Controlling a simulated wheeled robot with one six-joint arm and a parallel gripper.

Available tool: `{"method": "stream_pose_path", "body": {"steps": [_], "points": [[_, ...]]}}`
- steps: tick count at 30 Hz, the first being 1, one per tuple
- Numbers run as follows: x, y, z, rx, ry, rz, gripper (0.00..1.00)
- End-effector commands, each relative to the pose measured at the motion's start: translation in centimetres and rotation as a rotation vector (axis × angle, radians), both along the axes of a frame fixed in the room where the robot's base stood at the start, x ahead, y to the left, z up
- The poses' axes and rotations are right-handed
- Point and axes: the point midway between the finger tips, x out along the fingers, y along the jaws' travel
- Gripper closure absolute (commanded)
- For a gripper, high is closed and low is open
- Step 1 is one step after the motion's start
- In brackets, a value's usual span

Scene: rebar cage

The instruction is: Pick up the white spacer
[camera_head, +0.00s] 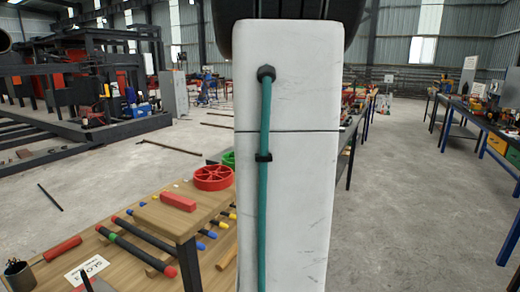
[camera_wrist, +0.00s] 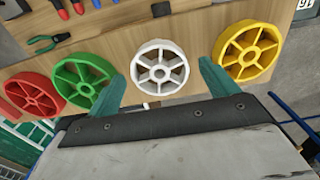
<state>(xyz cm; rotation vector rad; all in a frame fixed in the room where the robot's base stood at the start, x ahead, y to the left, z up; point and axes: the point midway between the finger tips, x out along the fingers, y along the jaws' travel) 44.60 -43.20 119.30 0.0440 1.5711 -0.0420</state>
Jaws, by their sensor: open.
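In the wrist view the white spacer (camera_wrist: 159,68), a spoked wheel, lies on a wooden surface (camera_wrist: 185,28) at the picture's middle. My gripper (camera_wrist: 163,82) shows two green fingers set wide apart, one on each side of the white spacer in the picture. Nothing is held between them. I cannot tell how far the fingertips are above the surface. In the head view the white spacer and my gripper are hidden behind my white arm.
A green spacer (camera_wrist: 84,78) and a red spacer (camera_wrist: 34,93) lie left of the white one; a yellow spacer (camera_wrist: 246,50) lies right. Green-handled pliers (camera_wrist: 48,42) lie behind. In the head view a wooden table (camera_head: 135,262) holds bars and a red block (camera_head: 178,201).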

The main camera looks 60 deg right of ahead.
Motion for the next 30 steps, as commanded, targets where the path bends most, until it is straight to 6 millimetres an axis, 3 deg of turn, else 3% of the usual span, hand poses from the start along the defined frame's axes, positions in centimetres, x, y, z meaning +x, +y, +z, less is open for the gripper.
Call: {"method": "stream_pose_path", "body": {"steps": [10, 15, 16, 25, 30], "points": [[0.0, 0.0, -0.8, -0.001, -0.001, 0.001, 0.17], [0.0, 0.0, -0.8, -0.001, -0.001, 0.001, 0.64], [0.0, 0.0, -0.8, -0.001, -0.001, 0.001, 0.68], [0.0, 0.0, -0.7, -0.002, -0.001, 0.001, 0.68], [0.1, 0.1, 0.4, -0.003, -0.002, 0.004, 0.68]]}}
